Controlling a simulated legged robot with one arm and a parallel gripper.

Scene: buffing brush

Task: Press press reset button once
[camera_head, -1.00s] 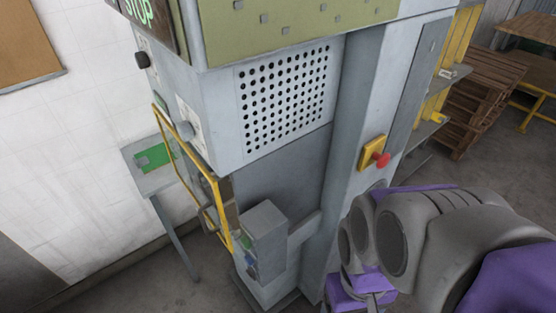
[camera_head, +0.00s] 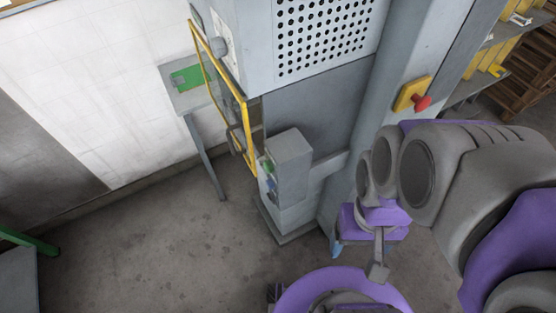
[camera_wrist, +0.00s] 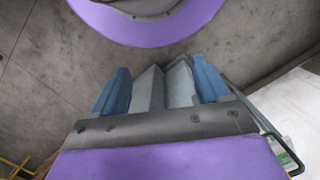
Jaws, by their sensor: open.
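The press's grey control box (camera_head: 289,160) stands low on the front of the press in the head view. Its left face carries a small green button (camera_head: 268,167) and a blue button (camera_head: 271,184). Their labels are too small to read, so I cannot tell which is reset. My gripper (camera_wrist: 160,86) is open and empty in the wrist view, with blue pads on both sides. In the head view a blue fingertip shows right of and below the control box, apart from it, beside the press's base. The rest is partly hidden by my arm.
A yellow-framed guard (camera_head: 236,105) stands out left of the control box. A red mushroom button (camera_head: 421,102) on a yellow plate sits on the press column near my arm. A small stand with a green top (camera_head: 190,77) is at the left. The floor (camera_head: 165,235) in front is clear.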

